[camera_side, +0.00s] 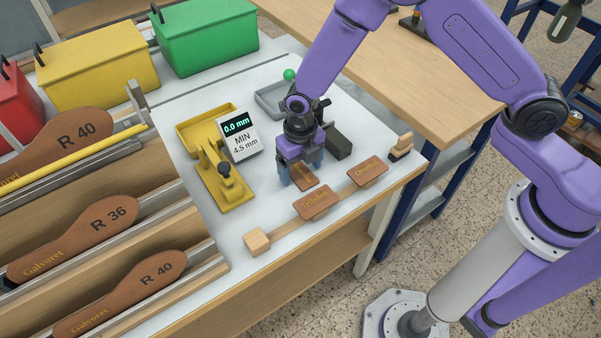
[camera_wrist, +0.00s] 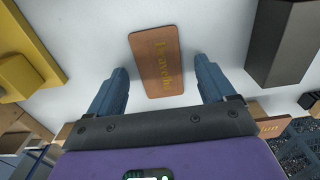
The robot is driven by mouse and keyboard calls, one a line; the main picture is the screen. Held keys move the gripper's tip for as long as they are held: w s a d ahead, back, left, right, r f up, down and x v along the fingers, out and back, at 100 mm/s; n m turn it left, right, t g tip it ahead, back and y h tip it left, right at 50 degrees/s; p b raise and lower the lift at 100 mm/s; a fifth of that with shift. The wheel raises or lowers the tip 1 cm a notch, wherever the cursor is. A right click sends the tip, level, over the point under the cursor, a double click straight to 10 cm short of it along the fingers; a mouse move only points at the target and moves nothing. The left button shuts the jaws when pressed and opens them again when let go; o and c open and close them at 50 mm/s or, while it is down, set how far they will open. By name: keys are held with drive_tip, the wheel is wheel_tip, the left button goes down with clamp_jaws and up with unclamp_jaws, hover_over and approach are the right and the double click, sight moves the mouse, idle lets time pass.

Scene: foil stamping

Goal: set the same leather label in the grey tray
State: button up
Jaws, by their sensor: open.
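A brown leather label (camera_wrist: 155,50) with gold lettering lies flat on the white bench top in the wrist view. In the side view the label (camera_side: 304,183) shows partly below my gripper (camera_side: 302,172), which hides the rest. My gripper (camera_wrist: 162,72) is open, with one blue finger on each side of the label's near part.
Two more lettered labels (camera_side: 316,203) (camera_side: 367,171) rest on a wooden strip in front. A yellow gauge (camera_side: 238,193) reading 0.0 mm stands left. A dark block (camera_side: 338,143) sits close right, also in the wrist view (camera_wrist: 287,45). A wooden block (camera_side: 256,241) is at front left.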

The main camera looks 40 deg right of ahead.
drive_tip(key=c, duration=1.2)
drive_tip(key=shift+r, duration=0.8)
drive_tip(key=s+d+r, duration=0.7)
drive_tip(key=s+r, duration=0.4)
drive_tip(key=s, duration=0.1)
drive_tip(key=w+d+n, duration=0.4)
drive_tip(key=d+n, duration=0.4)
drive_tip(key=n, duration=1)
drive_tip(key=w+d+n, duration=0.4)
drive_tip(key=d+n, duration=0.4)
drive_tip(key=n, duration=0.9)
drive_tip(key=shift+d+f+n, duration=0.25)
drive_tip(key=shift+f+n, duration=0.1)
drive_tip(key=shift+n, duration=0.05)
